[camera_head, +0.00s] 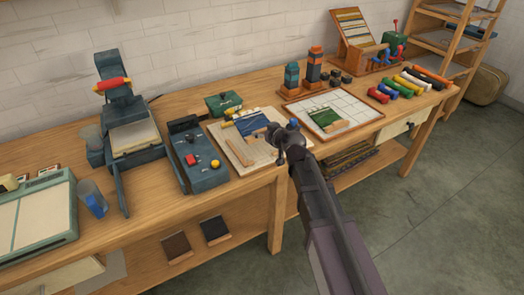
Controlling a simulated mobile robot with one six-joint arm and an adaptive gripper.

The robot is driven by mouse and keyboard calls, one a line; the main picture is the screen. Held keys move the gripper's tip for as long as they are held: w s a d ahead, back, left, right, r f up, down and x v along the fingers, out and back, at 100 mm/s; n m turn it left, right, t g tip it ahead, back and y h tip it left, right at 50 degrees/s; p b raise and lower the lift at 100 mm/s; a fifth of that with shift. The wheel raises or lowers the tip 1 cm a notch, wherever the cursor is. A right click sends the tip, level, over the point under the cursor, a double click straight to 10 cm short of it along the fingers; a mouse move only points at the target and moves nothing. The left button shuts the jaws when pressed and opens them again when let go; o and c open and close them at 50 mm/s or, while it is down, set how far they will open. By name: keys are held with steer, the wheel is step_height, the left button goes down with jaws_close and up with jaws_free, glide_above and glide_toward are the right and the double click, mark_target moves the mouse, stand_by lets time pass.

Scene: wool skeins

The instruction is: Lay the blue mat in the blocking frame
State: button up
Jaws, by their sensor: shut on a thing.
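My gripper (277,133) is over the right side of a pale board (232,150) on the bench. The blue mat (251,124), a small dark-blue piece with a light wooden edge strip, shows just left of the fingertips. My gripper appears shut on its right end; the fingers hide the contact. I cannot tell whether the mat is lifted off the board. The blocking frame appears to be the wood-rimmed white gridded tray (362,108) to the right. A green mat (322,115) with a wooden strip lies in its left part.
A dark box with red and yellow knobs (195,160) stands left of the board, and a green box (223,103) behind it. Two dark bottles on wooden bases (314,67) stand behind the tray. Coloured rolls (410,83) lie to its right. The tray's right part is clear.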

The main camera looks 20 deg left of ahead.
mark_target(264, 155)
steer(key=shift+f+b, duration=1.5)
steer(key=shift+f, duration=0.4)
steer(key=shift+f+b, duration=1.85)
steer(key=o, duration=0.9)
steer(key=shift+f, duration=0.1)
steer(key=shift+d+r, duration=0.1)
steer(key=shift+r, duration=0.1)
steer(key=p+v, duration=0.4)
steer(key=v, duration=0.7)
steer(key=shift+s+d+r+p, duration=0.15)
steer(key=shift+s+d+p, duration=0.1)
steer(key=shift+d+p, duration=0.1)
